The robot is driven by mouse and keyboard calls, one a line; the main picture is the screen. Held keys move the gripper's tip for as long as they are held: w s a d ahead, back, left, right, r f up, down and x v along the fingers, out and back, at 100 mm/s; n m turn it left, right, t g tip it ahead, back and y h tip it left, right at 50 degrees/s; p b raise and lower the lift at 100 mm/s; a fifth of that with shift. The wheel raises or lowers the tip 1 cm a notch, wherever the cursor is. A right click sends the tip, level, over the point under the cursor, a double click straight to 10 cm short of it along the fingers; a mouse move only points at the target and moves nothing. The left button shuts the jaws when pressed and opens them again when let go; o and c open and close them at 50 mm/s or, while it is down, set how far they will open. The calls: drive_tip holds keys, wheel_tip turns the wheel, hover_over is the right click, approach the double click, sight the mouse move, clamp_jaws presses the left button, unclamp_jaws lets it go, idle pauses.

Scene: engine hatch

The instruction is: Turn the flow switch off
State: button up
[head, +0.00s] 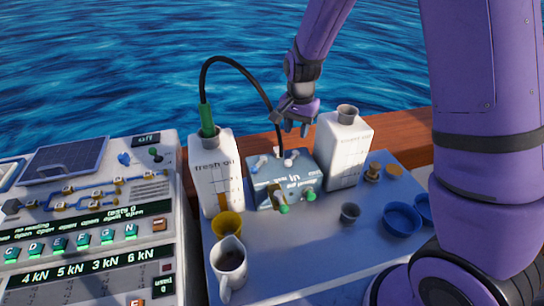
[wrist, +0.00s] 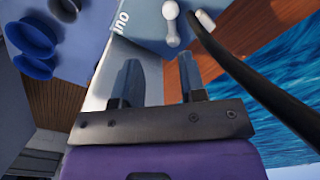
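A grey-blue box (head: 262,187) with printed lettering stands between two white canisters; several small levers and knobs sit on it. A white lever (head: 290,157) is at its back edge, near a black hose; a white lever also shows in the wrist view (wrist: 171,24). I cannot read which control is the flow switch. My gripper (head: 296,129) hangs above the back of the box, apart from it. In the wrist view its two fingers (wrist: 158,75) are spread with nothing between them. Green-tipped handles (head: 284,209) are at the box's front.
The fresh oil canister (head: 207,180) stands left of the box, another white canister (head: 344,150) right. The black hose (head: 246,65) arches from the left canister to the box. A control panel (head: 90,220) is left.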

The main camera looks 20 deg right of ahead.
sight(288, 160)
drive_tip(key=f, duration=0.4)
drive_tip(key=w+a+f, duration=0.1)
drive_tip(key=f, duration=0.7)
drive_tip(key=shift+w+a+f, duration=0.2)
drive_tip(key=shift+a+f, duration=0.05)
drive_tip(key=shift+f, duration=0.15)
drive_tip(key=c, duration=0.6)
drive_tip(key=shift+c, duration=0.2)
